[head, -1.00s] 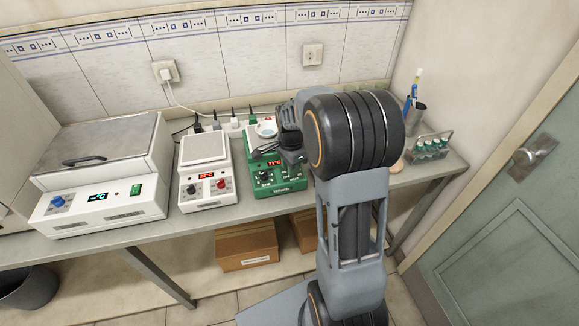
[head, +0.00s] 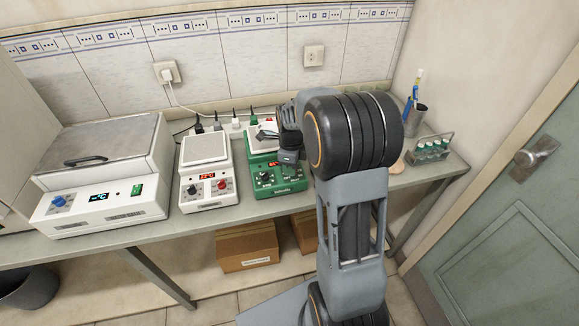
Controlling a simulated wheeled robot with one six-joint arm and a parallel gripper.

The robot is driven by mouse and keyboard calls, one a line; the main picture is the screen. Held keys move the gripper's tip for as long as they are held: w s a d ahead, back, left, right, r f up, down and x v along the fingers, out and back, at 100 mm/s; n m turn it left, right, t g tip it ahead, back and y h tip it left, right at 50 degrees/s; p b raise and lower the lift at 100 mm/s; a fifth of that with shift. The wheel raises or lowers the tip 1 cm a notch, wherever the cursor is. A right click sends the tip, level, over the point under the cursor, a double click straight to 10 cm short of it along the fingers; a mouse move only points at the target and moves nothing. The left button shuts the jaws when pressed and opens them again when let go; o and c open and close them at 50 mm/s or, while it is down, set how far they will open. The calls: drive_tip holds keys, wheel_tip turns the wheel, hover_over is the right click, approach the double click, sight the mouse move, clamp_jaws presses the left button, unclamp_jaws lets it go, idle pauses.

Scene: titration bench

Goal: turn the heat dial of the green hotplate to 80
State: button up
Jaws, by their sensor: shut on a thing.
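The green hotplate (head: 278,186) stands on the bench, with a black knob (head: 264,179) on the left of its front panel. Its red display (head: 273,164) is partly covered by my gripper and I cannot read it. My gripper (head: 287,166) is down at the right part of the panel, shut on the heat dial there. The dial and the fingertips are mostly hidden behind the hand, so the dial's pointer does not show.
A white hotplate (head: 207,185) stands close on the left, with a larger white bath (head: 105,190) beyond it. Cables and plugs run behind the hotplates.

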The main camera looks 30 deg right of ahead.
drive_tip(key=shift+w+r+m, duration=0.1)
drive_tip(key=shift+w+m, duration=0.05)
drive_tip(key=shift+m, duration=0.45)
drive_tip(key=o, duration=0.8)
drive_tip(key=shift+o, duration=0.3)
wheel_tip(320, 180, up, 14)
drive_tip(key=shift+f, duration=0.2)
idle(0.4)
